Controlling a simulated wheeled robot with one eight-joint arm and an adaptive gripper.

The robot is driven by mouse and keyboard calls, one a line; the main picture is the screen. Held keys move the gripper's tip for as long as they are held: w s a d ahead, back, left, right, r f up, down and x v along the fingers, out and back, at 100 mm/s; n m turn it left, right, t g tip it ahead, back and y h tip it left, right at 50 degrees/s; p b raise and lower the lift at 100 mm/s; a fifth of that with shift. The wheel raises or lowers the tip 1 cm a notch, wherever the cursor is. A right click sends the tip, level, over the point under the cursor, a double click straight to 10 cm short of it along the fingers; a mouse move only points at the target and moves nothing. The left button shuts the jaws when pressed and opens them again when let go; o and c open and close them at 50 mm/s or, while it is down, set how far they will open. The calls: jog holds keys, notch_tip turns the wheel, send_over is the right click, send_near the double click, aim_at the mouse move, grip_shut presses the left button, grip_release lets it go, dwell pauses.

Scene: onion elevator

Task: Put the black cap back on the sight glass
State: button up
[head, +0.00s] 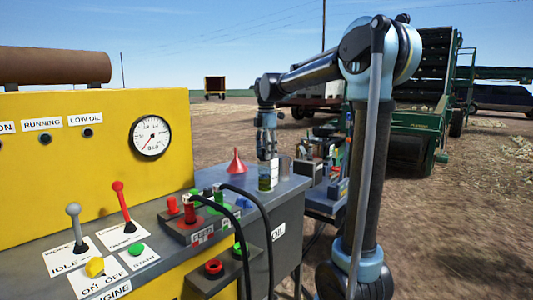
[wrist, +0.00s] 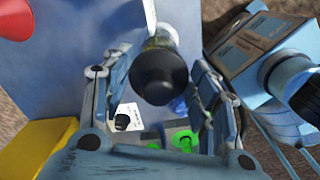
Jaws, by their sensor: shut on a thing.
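The black cap (wrist: 160,78) sits between the two fingers of my gripper (wrist: 161,62) in the wrist view. My gripper is shut on it. The sight glass (head: 265,183), a clear upright cylinder with a yellow-green lower part, stands on the grey bench top in the head view. My gripper (head: 267,155) points down right above it. In the wrist view an olive band (wrist: 160,41) of what looks like the glass shows just beyond the cap.
A red funnel (head: 236,163) stands left of the glass, and a grey cup (head: 286,165) close to its right. Red and green couplings with black hoses (head: 250,198) are in front. The yellow engine panel (head: 70,160) rises at left. A cluttered blue cart (head: 325,203) stands at right.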

jog(key=shift+f, duration=0.8)
dwell(1.9)
jog(key=o, duration=1.1)
jog(key=shift+o, duration=0.2)
jog(key=o, duration=0.4)
jog(key=shift+r, duration=0.1)
jog(key=shift+r, duration=3.4)
jog(key=shift+s, duration=0.1)
